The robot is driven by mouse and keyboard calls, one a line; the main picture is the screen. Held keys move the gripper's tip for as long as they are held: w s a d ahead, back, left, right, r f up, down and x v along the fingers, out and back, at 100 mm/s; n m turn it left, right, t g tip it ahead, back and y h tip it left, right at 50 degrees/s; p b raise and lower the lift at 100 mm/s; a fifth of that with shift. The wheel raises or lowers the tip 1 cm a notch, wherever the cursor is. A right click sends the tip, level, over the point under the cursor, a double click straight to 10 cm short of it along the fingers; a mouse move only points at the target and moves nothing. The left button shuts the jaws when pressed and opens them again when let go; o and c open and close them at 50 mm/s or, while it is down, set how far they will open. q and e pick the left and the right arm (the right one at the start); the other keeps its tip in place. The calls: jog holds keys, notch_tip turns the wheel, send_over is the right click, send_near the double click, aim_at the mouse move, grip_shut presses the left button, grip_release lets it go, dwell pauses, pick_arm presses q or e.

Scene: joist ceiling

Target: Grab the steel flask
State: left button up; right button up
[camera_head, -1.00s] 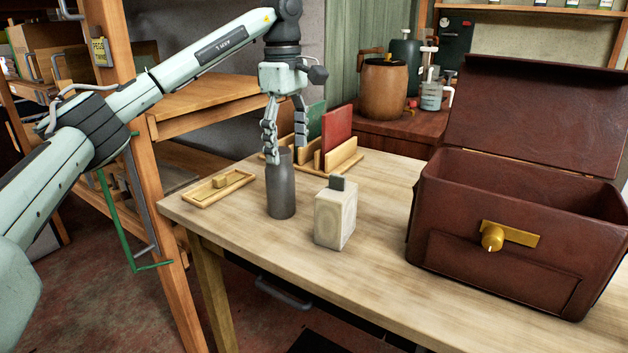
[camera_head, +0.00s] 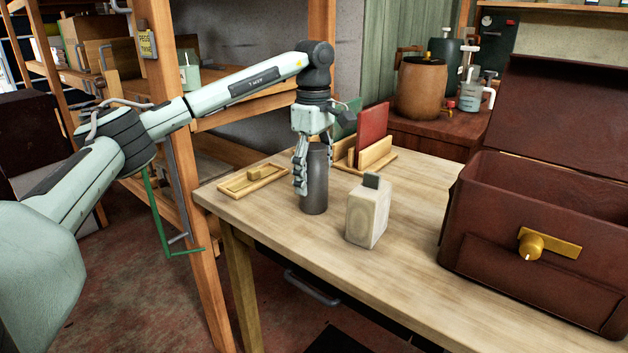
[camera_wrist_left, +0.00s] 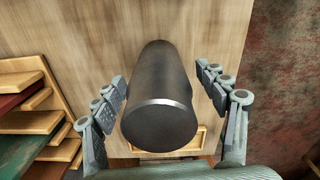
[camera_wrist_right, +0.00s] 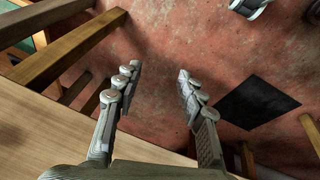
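The steel flask (camera_head: 315,182) is a dark grey cylinder standing upright on the wooden table. My left gripper (camera_head: 314,178) has come down over it from above, with a finger on each side of its upper part. In the left wrist view the flask (camera_wrist_left: 160,95) stands between the two open fingers (camera_wrist_left: 163,85), with a visible gap on both sides. My right gripper (camera_wrist_right: 160,85) is open and empty in the right wrist view, over the floor beside the table edge. It does not show in the head view.
A pale block-shaped bottle (camera_head: 366,218) stands just right of the flask. A shallow wooden tray (camera_head: 236,187) lies to the left, and a wooden rack with a red book (camera_head: 372,134) stands behind. An open brown leather case (camera_head: 500,255) takes up the table's right.

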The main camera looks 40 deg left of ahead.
pick_arm(q)
jog(key=c, duration=1.2)
jog(key=shift+c, duration=0.7)
jog(key=shift+r, duration=0.15)
